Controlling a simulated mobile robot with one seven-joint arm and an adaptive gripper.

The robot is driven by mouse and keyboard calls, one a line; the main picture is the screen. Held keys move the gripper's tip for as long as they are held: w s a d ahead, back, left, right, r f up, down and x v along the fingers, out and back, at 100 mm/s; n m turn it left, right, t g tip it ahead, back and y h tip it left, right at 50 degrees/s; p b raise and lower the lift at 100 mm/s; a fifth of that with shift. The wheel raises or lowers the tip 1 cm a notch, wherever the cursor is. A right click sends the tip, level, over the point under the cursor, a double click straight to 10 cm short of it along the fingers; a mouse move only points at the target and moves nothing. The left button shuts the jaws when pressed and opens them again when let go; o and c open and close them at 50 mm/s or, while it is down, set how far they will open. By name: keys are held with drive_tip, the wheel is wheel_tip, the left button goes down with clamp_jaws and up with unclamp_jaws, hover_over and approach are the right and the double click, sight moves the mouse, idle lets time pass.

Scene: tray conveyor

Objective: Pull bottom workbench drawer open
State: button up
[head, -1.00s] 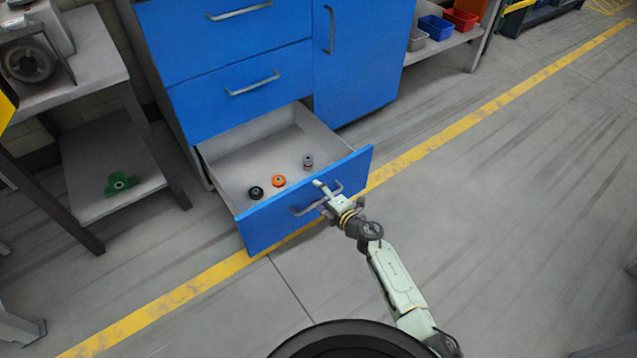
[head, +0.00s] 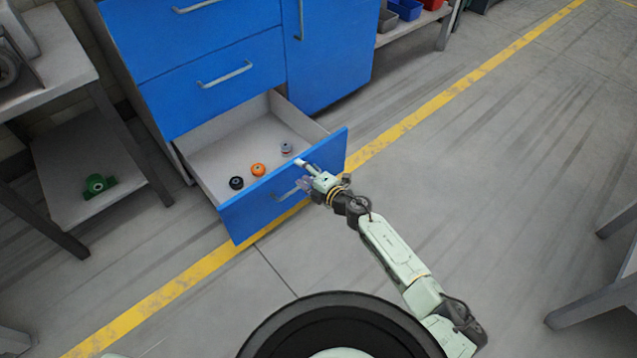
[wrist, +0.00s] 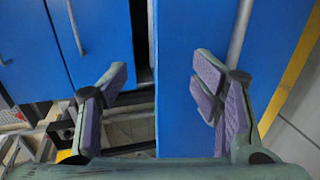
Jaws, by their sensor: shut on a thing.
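The bottom drawer (head: 245,208) of the blue workbench is pulled well out, and its inside shows. Its grey bar handle (head: 288,193) is on the front panel. In the wrist view, my gripper's fingers (wrist: 165,88) look spread apart. The drawer front (wrist: 180,60) shows between them, and the handle (wrist: 242,30) runs behind the right finger. The exact contact is hidden.
Black (head: 236,183), orange (head: 258,170) and grey (head: 286,148) small parts stand in the drawer. A side table (head: 60,190) with a green part (head: 98,185) is at left. A grey bench (head: 590,300) is at right. Open floor lies in front and right.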

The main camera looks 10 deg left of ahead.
drive_tip(key=shift+s+d+f, duration=0.25)
drive_tip(key=shift+s+d, duration=0.2)
drive_tip(key=shift+s, duration=0.05)
drive_tip(key=shift+c, duration=0.8)
drive_tip(key=p+v, duration=0.3)
drive_tip(key=v, duration=0.6)
drive_tip(key=shift+s+f, duration=0.25)
drive_tip(key=shift+f, duration=0.1)
drive_tip(key=shift+d, duration=0.1)
